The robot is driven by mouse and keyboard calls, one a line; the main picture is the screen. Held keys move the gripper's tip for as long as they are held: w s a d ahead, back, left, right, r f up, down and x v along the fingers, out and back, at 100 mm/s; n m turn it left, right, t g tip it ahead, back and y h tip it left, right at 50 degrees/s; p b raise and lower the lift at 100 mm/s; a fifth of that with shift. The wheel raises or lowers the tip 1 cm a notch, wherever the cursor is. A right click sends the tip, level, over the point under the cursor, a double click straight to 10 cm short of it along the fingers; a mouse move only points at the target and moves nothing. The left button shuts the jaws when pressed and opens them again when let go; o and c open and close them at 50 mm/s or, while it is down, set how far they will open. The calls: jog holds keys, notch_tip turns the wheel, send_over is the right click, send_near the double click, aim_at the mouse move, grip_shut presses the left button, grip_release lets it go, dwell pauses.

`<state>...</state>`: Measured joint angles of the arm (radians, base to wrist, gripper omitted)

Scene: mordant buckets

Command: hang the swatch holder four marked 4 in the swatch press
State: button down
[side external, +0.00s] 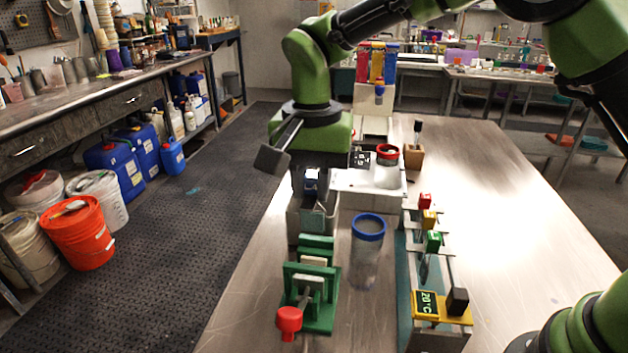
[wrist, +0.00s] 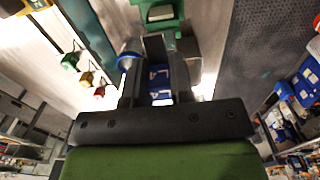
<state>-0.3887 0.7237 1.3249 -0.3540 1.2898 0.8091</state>
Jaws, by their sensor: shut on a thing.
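My gripper (wrist: 158,92) is shut on a swatch holder with a blue grip (wrist: 160,78). The blue grip also shows between the fingers in the side view (side external: 312,180). Its mark is too small to read, so I cannot confirm a 4. The holder is above or partly inside a grey open box (side external: 297,224); I cannot tell how deep its lower part sits. A green frame with a red knob, which looks like the swatch press (side external: 324,312), stands just in front of the box. It also shows at the top of the wrist view (wrist: 158,22).
A blue-rimmed clear beaker (side external: 367,257) stands right of the press. Beyond it, a long bath with a 20 °C display (side external: 427,303) carries red (side external: 425,201), yellow (side external: 430,219) and green (side external: 434,241) holders. A white device (side external: 362,188) stands behind.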

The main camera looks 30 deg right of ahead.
aim_at(312, 242)
jog(key=shift+f, duration=5.35)
jog(key=c, duration=0.9)
grip_release()
jog(key=shift+r, duration=0.1)
notch_tip(312, 242, up, 9)
jog(key=shift+r, duration=0.35)
